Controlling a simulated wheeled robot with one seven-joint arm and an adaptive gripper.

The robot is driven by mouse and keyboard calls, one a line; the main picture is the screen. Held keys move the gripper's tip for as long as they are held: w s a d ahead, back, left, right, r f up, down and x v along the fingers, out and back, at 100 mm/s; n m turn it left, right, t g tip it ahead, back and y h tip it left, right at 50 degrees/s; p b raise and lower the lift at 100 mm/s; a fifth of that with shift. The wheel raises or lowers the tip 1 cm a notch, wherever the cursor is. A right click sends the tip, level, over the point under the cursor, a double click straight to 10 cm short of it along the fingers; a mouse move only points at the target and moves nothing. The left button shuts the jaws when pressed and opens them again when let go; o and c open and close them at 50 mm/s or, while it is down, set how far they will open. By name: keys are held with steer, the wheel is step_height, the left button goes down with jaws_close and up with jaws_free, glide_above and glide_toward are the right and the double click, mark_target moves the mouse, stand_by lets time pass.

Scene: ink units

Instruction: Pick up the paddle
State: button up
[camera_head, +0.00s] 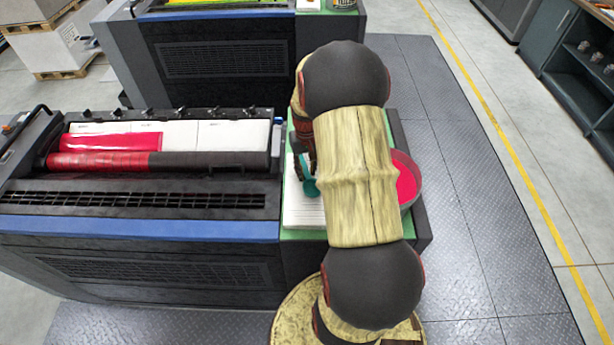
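A teal object (310,187), which looks like the paddle, shows in the head view just left of my arm, over white paper on the green-topped side surface. Only part of it is visible; my arm hides the rest. My gripper (305,168) is partly hidden behind my arm, with its dark fingers pointing down right at the teal object. I cannot tell whether the fingers touch it or are closed on it.
A round container of red ink (407,182) stands right of my arm, partly covered by it. A press (140,215) with a red-inked roller (100,161) fills the left. A second press (225,58) stands behind. The metal floor (480,200) at right is clear.

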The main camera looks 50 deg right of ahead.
mark_target(306, 172)
jaws_close()
steer(key=shift+r, duration=0.15)
stand_by(0.4)
step_height(306, 172, up, 10)
stand_by(0.3)
steer(key=shift+c, duration=0.8)
jaws_free()
steer(key=c, duration=0.4)
